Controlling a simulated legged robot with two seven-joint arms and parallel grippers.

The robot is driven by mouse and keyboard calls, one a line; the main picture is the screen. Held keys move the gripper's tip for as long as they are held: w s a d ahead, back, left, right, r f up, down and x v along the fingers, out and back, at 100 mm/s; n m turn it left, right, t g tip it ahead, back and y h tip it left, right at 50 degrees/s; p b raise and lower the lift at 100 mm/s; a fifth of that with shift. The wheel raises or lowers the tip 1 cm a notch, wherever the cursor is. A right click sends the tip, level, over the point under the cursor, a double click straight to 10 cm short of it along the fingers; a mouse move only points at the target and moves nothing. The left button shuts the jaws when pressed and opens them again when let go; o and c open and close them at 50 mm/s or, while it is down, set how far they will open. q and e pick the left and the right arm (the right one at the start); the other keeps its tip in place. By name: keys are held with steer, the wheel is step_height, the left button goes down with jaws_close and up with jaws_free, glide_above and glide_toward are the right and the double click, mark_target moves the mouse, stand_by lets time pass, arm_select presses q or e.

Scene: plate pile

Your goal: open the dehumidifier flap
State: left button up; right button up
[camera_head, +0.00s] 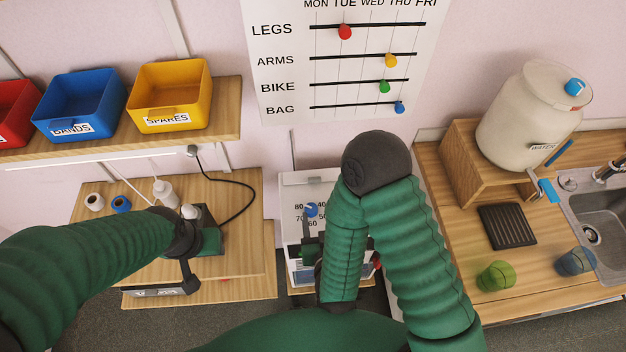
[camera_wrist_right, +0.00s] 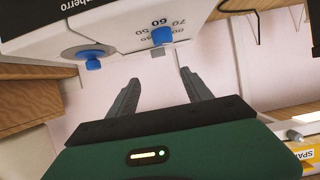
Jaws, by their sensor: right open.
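The dehumidifier (camera_head: 296,192) is a white box behind my right arm in the head view, with a blue knob (camera_head: 311,209) beside printed numbers. In the right wrist view its white body (camera_wrist_right: 120,22) appears upside down, with the blue knob (camera_wrist_right: 162,35) and a second blue knob (camera_wrist_right: 93,64) on a round grey part. My right gripper (camera_wrist_right: 159,77) is open and empty, its fingers pointing towards the dehumidifier and apart from both knobs. I cannot make out the flap clearly. My left gripper (camera_head: 205,235) is over the left wooden bench; its fingers are unclear.
The left bench (camera_head: 240,230) holds spools, a white bottle (camera_head: 163,190) and a black cable. Bins stand on a shelf (camera_head: 225,115) above. The right counter (camera_head: 450,190) carries a large jar (camera_head: 530,110), two cups, a black rack and a sink.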

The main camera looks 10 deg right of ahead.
steer(key=w+f+b, duration=0.1)
steer(key=b, duration=0.1)
steer(key=w+d+f+b, duration=0.1)
steer(key=b, duration=0.2)
steer(key=shift+w, duration=0.15)
steer(key=p, duration=0.2)
glide_toward(316, 179)
steer(key=x, duration=0.4)
steer(key=shift+w+a, duration=0.25)
steer(key=shift+a, duration=0.15)
steer(key=x, duration=0.4)
steer(key=shift+d+f, duration=0.1)
steer(key=shift+d, duration=0.15)
steer(key=shift+w+d+f, duration=0.1)
steer(key=shift+w+f, duration=0.05)
steer(key=shift+w, duration=0.05)
steer(key=shift+s, duration=0.1)
steer(key=shift+c, duration=0.6)
steer(key=shift+a, duration=0.25)
steer(key=c, duration=0.5)
steer(key=shift+d, duration=0.1)
jaws_close()
